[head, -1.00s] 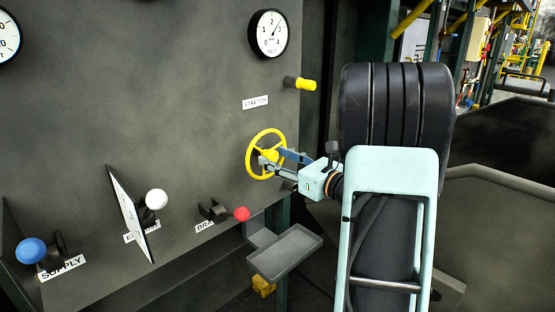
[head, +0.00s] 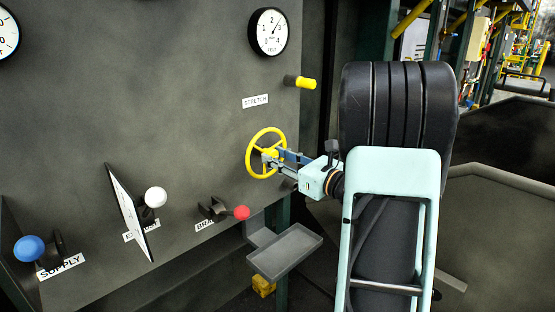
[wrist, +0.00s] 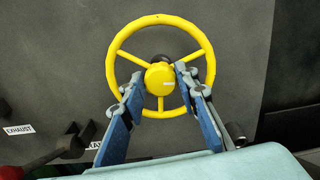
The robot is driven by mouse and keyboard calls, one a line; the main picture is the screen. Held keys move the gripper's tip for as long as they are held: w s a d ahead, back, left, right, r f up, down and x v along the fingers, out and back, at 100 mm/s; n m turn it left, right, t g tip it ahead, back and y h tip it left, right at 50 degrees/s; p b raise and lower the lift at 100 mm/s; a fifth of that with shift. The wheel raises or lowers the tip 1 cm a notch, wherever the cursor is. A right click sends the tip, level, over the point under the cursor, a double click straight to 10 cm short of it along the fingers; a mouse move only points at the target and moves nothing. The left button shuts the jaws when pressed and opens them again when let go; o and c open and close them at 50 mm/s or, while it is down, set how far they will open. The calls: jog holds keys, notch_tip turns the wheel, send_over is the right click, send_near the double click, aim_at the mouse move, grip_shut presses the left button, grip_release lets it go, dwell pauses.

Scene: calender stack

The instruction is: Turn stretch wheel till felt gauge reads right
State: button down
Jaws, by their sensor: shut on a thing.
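The yellow stretch wheel (head: 250,143) stands on the grey panel beneath the STRETCH label (head: 255,101). In the wrist view the wheel (wrist: 160,17) faces me, with three spokes and a round hub. My gripper (wrist: 160,74) is shut on the wheel's hub, one blue finger on each side. In the head view my gripper (head: 271,157) reaches the wheel from the right. The felt gauge (head: 268,32) is a white dial above, marked 0 to 4. Its needle points up and right, between 2 and 3; the exact reading is too small to tell.
A yellow-tipped peg (head: 305,83) sticks out above the wheel. A red-knobbed lever (head: 241,212), a white knob (head: 155,197) and a blue SUPPLY knob (head: 30,249) stand out lower left. A tilted plate (head: 128,214) and a grey tray (head: 285,252) also jut out.

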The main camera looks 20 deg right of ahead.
jog(key=n+b, duration=0.3)
jog(key=b, duration=0.3)
jog(key=n+b, duration=0.4)
jog(key=b, duration=0.2)
jog(key=shift+a+f+n, duration=0.1)
jog(key=shift+f+n, duration=0.1)
jog(key=shift+n, duration=0.1)
jog(key=shift+r, duration=0.1)
jog(key=c, duration=1.5)
grip_release()
jog(key=shift+s, duration=0.1)
jog(key=v, duration=1.2)
